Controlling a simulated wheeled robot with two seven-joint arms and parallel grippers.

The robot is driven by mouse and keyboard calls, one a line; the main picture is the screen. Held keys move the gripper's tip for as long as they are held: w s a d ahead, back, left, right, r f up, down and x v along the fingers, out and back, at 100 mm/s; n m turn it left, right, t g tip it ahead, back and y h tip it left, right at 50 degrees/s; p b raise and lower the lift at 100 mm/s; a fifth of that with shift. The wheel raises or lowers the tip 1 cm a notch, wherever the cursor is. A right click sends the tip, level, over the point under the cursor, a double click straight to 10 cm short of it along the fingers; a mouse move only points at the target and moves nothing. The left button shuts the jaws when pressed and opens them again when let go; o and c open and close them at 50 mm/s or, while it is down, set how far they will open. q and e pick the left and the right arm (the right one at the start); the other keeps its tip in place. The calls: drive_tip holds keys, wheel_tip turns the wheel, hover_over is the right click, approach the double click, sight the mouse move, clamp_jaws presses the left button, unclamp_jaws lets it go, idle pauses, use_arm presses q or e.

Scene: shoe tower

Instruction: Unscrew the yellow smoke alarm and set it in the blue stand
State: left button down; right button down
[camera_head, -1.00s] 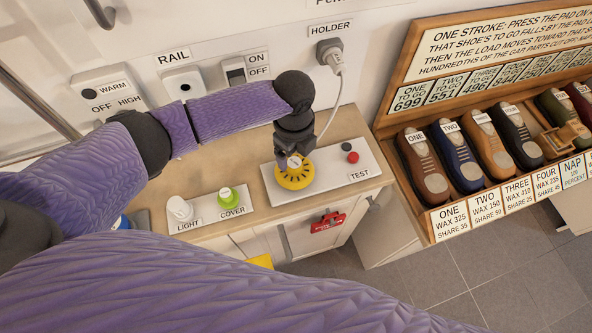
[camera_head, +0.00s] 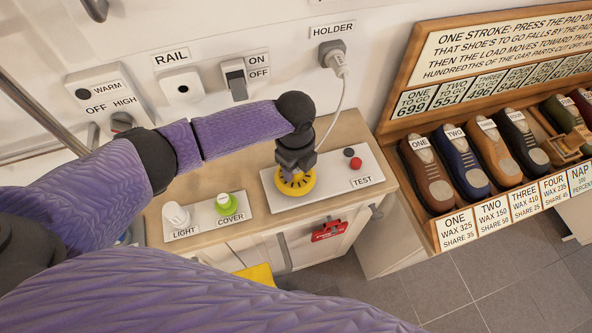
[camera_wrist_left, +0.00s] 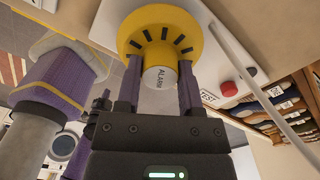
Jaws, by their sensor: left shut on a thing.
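The yellow smoke alarm (camera_head: 297,184) is a round disc with dark slots, at the white plate (camera_head: 330,183) on the wooden counter. In the left wrist view, the alarm (camera_wrist_left: 133,28) shows a pale central knob marked ALARM. My left gripper (camera_head: 295,170) is above it, and the wrist view shows its two fingers (camera_wrist_left: 159,84) closed on either side of the knob. I cannot tell whether the alarm is still seated on the plate. I cannot clearly make out the blue stand. My right gripper is not in view.
A black and a red button (camera_head: 355,163) sit on the same plate, right of the alarm. A white cord (camera_head: 343,105) hangs from the wall socket. Shoes in a rack (camera_head: 440,195) stand at right.

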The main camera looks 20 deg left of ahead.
use_arm(q)
drive_tip(key=shift+r+n+p, duration=0.1)
drive_tip(key=shift+n+p, duration=1.6)
drive_tip(key=shift+n, duration=1.3)
drive_tip(key=shift+n+p, duration=0.4)
drive_tip(key=shift+p, duration=0.05)
drive_tip(key=n+p, duration=0.1)
drive_tip(key=n, duration=0.2)
drive_tip(key=shift+n+p, duration=0.6)
drive_tip(key=shift+n, duration=0.5)
drive_tip(key=shift+r+p, duration=0.65)
drive_tip(key=shift+p, duration=0.15)
